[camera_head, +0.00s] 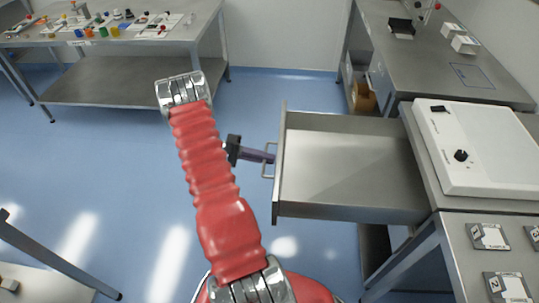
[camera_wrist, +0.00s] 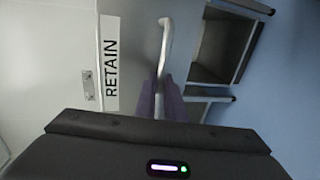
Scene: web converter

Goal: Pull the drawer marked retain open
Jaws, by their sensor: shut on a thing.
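The drawer marked retain (camera_head: 345,163) stands pulled far out of the grey bench on the right in the head view, and its inside looks empty. Its front carries a bar handle (camera_head: 267,160). In the wrist view the RETAIN label (camera_wrist: 111,62) shows on the drawer front, beside the handle (camera_wrist: 165,45). My gripper (camera_head: 267,156) is at the handle, left of the drawer front, and its purple fingers (camera_wrist: 173,102) are shut around the bar. The wrist housing hides the lower part of the handle in the wrist view.
A white device with a black knob (camera_head: 478,150) sits on the bench right of the drawer. A bench with small coloured items (camera_head: 125,75) stands at the back left. A low table edge (camera_head: 40,285) is at the front left. Blue floor left of the drawer is clear.

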